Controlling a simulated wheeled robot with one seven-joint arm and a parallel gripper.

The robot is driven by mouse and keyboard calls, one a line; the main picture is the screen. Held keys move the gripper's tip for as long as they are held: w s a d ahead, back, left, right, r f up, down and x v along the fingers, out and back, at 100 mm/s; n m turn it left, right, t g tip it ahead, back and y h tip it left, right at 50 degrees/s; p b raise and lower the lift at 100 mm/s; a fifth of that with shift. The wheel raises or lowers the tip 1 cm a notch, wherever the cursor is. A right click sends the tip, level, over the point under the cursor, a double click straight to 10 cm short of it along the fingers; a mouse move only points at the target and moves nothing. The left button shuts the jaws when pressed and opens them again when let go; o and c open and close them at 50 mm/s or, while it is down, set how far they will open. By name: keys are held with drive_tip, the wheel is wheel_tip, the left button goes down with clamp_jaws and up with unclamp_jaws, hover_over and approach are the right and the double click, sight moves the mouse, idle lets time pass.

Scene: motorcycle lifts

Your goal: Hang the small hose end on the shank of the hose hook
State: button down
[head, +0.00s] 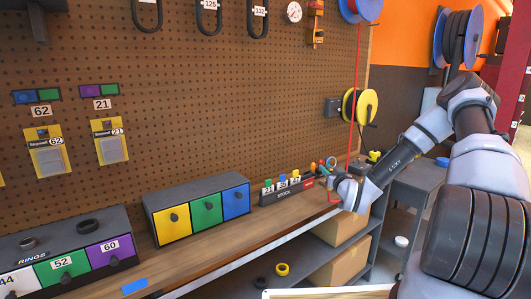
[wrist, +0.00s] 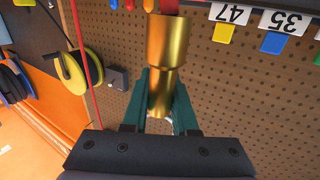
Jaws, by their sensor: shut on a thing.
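My gripper (wrist: 160,98) has its teal fingers shut on a brass cylindrical fitting, which I take to be the small hose end (wrist: 167,42). The fitting has a wider upper part and a narrower part between the fingers. Something red shows at its top edge in the wrist view. In the head view my gripper (head: 333,178) is above the back of the bench, beside the stock rack, and the held fitting is too small to make out. A red hose (head: 355,95) hangs down near it from a blue reel. I cannot clearly identify the hose hook or its shank in either view.
The stock rack (head: 286,194) with coloured tags stands close to my gripper. A yellow reel (head: 366,106) is on the pegboard (head: 220,110) behind. Drawer units (head: 198,213) stand on the bench to the left. A strip of bare bench (head: 230,231) lies in front.

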drive_tip(key=s+d+r+m+h, duration=0.1)
drive_tip(key=s+d+m+h, duration=0.15)
drive_tip(key=s, duration=0.55)
drive_tip(key=w+a+r+n+g+y, duration=0.1)
drive_tip(key=w+a+n+y, duration=0.5)
drive_tip(key=w, duration=0.6)
drive_tip(key=a+g+y, duration=0.1)
drive_tip(key=a+y, duration=0.1)
drive_tip(key=a, duration=0.1)
drive_tip(key=shift+w+a+r, duration=0.3)
drive_tip(key=shift+w+a, duration=0.05)
drive_tip(key=shift+f, duration=0.1)
wheel_tip(320, 180, down, 9)
drive_tip(key=shift+f, duration=0.2)
drive_tip(key=shift+f, duration=0.1)
drive_tip(key=c, duration=0.7)
unclamp_jaws()
drive_tip(key=shift+f, duration=0.1)
